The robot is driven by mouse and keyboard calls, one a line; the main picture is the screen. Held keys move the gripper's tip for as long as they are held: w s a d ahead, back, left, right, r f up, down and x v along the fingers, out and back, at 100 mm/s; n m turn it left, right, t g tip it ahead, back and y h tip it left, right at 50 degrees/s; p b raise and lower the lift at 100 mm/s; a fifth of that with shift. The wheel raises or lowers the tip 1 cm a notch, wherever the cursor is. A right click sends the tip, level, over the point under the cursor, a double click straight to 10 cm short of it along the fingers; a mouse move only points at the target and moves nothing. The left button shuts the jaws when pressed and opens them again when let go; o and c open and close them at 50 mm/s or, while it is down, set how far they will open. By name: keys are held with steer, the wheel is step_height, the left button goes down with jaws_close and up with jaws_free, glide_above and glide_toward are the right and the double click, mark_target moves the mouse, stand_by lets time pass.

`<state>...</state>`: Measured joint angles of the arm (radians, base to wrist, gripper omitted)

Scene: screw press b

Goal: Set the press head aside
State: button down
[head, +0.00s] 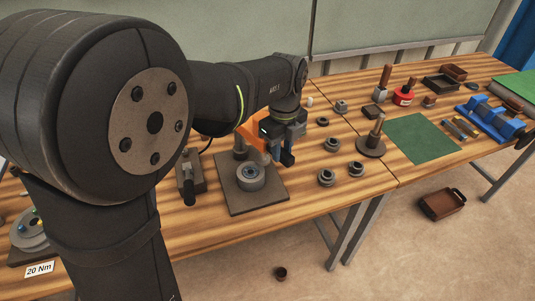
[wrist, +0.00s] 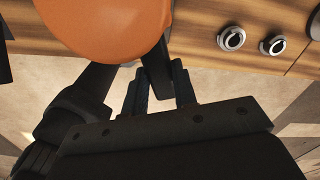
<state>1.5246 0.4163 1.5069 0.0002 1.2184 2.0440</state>
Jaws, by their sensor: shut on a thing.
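The press head looks to be the orange piece (head: 252,132), which also fills the top left of the wrist view (wrist: 105,25). A dark bar (wrist: 157,68) shows below its edge there. My gripper (wrist: 160,90) is shut on this bar, with a finger on each side. In the head view my gripper (head: 284,152) is just right of the orange piece. The press base, a square dark plate (head: 262,203), lies below on the bench with a grey round cup (head: 250,177) on it. A short post (head: 240,147) stands behind the cup, partly hidden.
Several grey rings and nuts (head: 326,177) lie right of the base. A spindle on a round foot (head: 371,147) stands beyond them, beside a bare green mat (head: 424,138). A dark block with a handle (head: 188,178) stands left of the base.

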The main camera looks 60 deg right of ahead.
steer(key=d+n, duration=0.9)
steer(key=d, duration=0.7)
steer(key=shift+n, duration=0.4)
steer(key=shift+d, duration=0.1)
steer(key=c, duration=1.2)
jaws_free()
steer(key=shift+o, duration=0.2)
step_height(320, 180, up, 17)
steer(key=shift+r, duration=0.2)
